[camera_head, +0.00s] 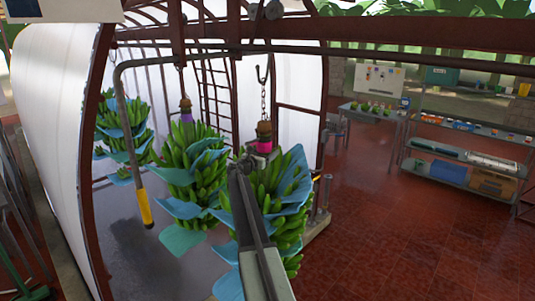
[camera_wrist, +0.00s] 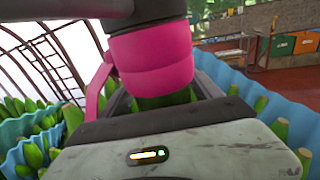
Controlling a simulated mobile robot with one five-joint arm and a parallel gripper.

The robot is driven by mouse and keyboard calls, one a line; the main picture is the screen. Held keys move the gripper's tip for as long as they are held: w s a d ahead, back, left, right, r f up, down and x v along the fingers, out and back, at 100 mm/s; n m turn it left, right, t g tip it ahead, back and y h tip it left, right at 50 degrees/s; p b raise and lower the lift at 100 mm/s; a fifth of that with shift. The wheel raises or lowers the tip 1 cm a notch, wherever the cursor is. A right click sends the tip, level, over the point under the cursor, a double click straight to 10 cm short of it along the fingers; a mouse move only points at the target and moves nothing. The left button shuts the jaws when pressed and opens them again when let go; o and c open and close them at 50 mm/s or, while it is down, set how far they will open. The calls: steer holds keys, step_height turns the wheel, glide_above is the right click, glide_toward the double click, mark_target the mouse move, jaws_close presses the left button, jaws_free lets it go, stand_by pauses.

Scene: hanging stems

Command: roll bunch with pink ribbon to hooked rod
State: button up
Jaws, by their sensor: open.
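The bunch with the pink ribbon (camera_head: 264,147) hangs by a chain from a hook on the overhead rail. Its green bananas (camera_head: 285,232) and blue sheets show behind my arm. In the wrist view the pink ribbon (camera_wrist: 152,62) wraps the stem, with a loose tail at left. My gripper (camera_head: 258,158) is open at the stem, just below the ribbon; in the wrist view its jaws (camera_wrist: 160,100) stand on both sides of the green stem. Contact is hidden. The hooked rod (camera_head: 122,110), grey with a yellow grip (camera_head: 145,207), hangs at left, bent at its top.
A bunch with a purple ribbon (camera_head: 186,104) hangs close on the left, between the pink-ribboned bunch and the rod. Another bunch (camera_head: 125,128) hangs farther left, behind the rod. Shelves (camera_head: 465,155) stand at right. The red floor (camera_head: 400,240) at front right is clear.

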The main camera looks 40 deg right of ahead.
steer(key=shift+s+a, duration=0.15)
glide_above(258, 171)
steer(key=shift+a, duration=0.15)
stand_by(0.7)
